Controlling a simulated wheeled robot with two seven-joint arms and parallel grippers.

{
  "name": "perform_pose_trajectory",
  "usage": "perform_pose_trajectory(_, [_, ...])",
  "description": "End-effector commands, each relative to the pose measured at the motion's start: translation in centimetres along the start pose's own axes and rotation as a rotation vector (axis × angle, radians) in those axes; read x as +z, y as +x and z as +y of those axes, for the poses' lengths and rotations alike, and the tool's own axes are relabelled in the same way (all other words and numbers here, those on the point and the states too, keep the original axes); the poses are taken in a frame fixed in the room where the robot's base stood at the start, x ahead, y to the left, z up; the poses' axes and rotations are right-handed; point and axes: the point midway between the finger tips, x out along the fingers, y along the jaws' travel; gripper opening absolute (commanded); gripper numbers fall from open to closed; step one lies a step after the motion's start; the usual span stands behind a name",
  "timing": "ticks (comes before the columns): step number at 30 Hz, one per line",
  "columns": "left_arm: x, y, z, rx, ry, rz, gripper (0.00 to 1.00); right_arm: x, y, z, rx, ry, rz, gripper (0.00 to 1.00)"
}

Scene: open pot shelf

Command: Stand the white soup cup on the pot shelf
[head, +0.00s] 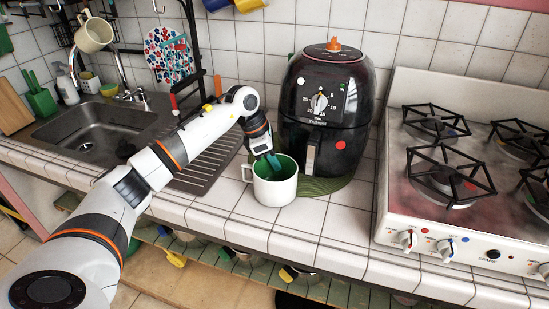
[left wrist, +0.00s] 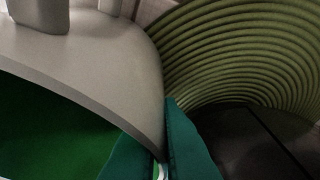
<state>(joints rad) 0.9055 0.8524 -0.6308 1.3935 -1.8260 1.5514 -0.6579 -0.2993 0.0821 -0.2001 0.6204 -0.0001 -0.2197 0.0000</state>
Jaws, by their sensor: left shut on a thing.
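The white soup cup (head: 273,189) stands upright on the tiled counter in front of the black air fryer. Its inside is green and its handle points left. My left gripper (head: 270,162) reaches down at the cup's rim and is shut on its wall. In the left wrist view, the teal fingers (left wrist: 165,150) pinch the cup's wall (left wrist: 120,60), with the green inside at the left. The pot shelf (head: 225,257) is the green slatted shelf below the counter, holding several pots. The counter edge hides part of it. My right gripper is not in view.
The air fryer (head: 322,110) stands close behind the cup on a round green mat (head: 325,186). A stove (head: 460,170) is at the right. A sink (head: 95,130) and drainboard are at the left. The counter front between cup and stove is clear.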

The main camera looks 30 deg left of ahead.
Motion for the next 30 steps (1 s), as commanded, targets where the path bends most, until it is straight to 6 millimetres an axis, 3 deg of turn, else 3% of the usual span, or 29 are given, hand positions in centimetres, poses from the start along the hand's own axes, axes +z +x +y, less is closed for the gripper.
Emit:
perform_pose_trajectory(11, [0.1,0.4,0.0,-0.002,0.0,0.003,0.0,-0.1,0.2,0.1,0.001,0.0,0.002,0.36])
perform_pose_trajectory(12, [0.1,0.3,0.0,-0.002,0.0,0.001,0.1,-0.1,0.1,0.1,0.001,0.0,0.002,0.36])
perform_pose_trajectory(15, [0.1,0.3,0.0,-0.001,0.0,0.001,0.26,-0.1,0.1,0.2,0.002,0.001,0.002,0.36])
perform_pose_trajectory(24, [0.0,0.2,0.0,-0.001,0.001,0.001,0.27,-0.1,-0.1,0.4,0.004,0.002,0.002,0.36])
perform_pose_trajectory(30, [-0.1,-2.0,-0.1,-0.005,0.001,0.003,0.27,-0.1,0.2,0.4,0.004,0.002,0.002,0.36])
